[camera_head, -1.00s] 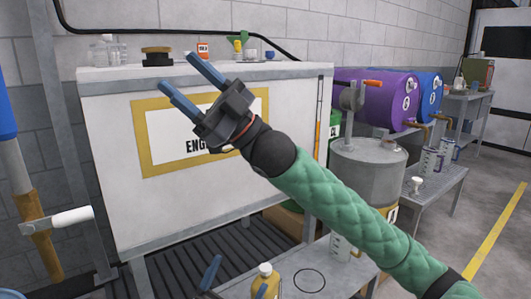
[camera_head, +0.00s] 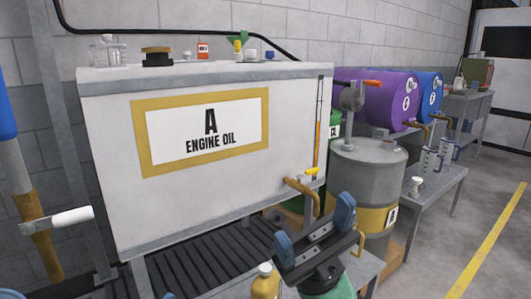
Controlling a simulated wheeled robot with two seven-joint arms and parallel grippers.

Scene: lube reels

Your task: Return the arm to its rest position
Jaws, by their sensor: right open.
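My right gripper (camera_head: 314,228) is at the lower middle of the head view, on my green-sleeved arm coming up from the bottom edge. Its two blue fingers are wide apart with nothing between them. It shows in front of the bench and below the yellow-handled tap of the engine oil tank (camera_head: 110,170); I see no contact with either. A small blue tip at the bottom edge (camera_head: 168,296) may be a finger of my left gripper; the rest is out of the picture.
A yellow bottle (camera_head: 265,284) with a white cap stands close left of the right gripper. A grey drum (camera_head: 365,180) stands behind it to the right. Purple (camera_head: 375,95) and blue (camera_head: 428,95) barrels lie farther back. The floor at right is clear.

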